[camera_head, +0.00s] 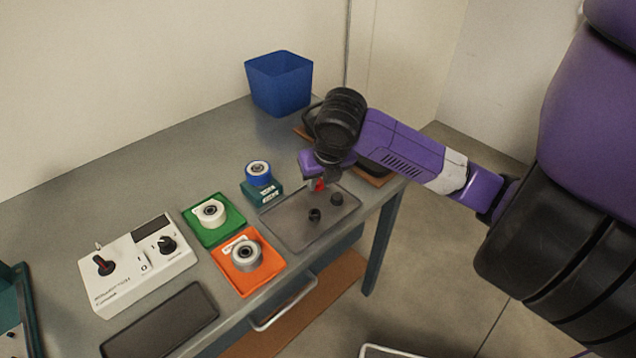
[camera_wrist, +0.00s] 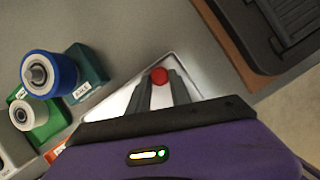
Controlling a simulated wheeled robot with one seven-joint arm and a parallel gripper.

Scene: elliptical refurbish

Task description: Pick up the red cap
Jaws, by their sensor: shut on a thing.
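The red cap (camera_wrist: 159,76) is between the fingertips of my gripper (camera_wrist: 163,86) in the wrist view, and the fingers are shut on it. In the head view the red cap (camera_head: 319,185) shows just below my gripper (camera_head: 321,178), over the back part of a grey tray (camera_head: 290,236). I cannot tell whether the cap still touches the tray. Part of the cap is hidden by the fingers.
Two dark caps (camera_head: 315,215) (camera_head: 337,199) lie in the tray. A blue roller on a teal stand (camera_head: 263,190), a green tray (camera_head: 226,236), an orange tray (camera_head: 236,282) and a white control box (camera_head: 137,266) stand to the left. A blue bin (camera_head: 279,84) stands behind.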

